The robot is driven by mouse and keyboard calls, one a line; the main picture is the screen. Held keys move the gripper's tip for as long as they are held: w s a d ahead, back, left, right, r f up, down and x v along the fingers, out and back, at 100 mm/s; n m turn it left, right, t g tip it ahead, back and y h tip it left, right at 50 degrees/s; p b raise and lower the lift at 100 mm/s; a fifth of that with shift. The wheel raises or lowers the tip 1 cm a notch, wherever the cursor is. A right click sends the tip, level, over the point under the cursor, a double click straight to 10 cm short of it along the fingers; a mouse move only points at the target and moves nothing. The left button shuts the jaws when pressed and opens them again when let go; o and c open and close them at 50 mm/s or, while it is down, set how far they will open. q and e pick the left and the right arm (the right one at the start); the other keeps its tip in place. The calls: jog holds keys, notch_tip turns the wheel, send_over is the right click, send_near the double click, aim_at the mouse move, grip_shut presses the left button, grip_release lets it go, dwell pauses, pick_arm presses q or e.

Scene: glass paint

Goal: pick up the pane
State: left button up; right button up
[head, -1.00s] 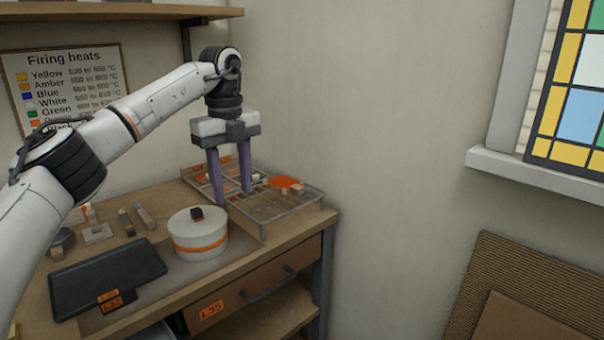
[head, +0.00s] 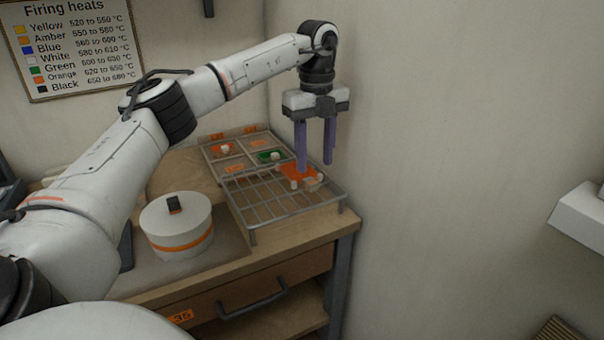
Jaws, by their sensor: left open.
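An orange pane (head: 291,170) lies at the back right of the wire rack (head: 256,205), with small pale pieces on or beside it. My left gripper (head: 315,167) points down with its two purple fingers apart and nothing between them. Its left finger overlaps the orange pane in the head view and hides part of it; the right finger shows against the wall. I cannot tell whether the fingers touch the pane. A green pane (head: 265,157) and another orange pane (head: 218,150) lie in the divided tray (head: 236,146) behind the rack. My right gripper is out of view.
A white round pot (head: 172,228) with an orange band and black knob stands on the bench left of the rack. The walls are close behind and right of the rack. A firing heats chart (head: 75,45) hangs at the back left.

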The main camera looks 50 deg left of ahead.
aim_at(313, 184)
pick_arm(q)
jog(key=f, duration=0.4)
jog(key=shift+s+d+f, duration=0.15)
jog(key=shift+s+f, duration=0.1)
jog(key=shift+s, duration=0.15)
jog(key=shift+w+f+p, duration=0.1)
jog(key=shift+f+p, duration=0.2)
jog(key=shift+f, duration=0.1)
grip_shut()
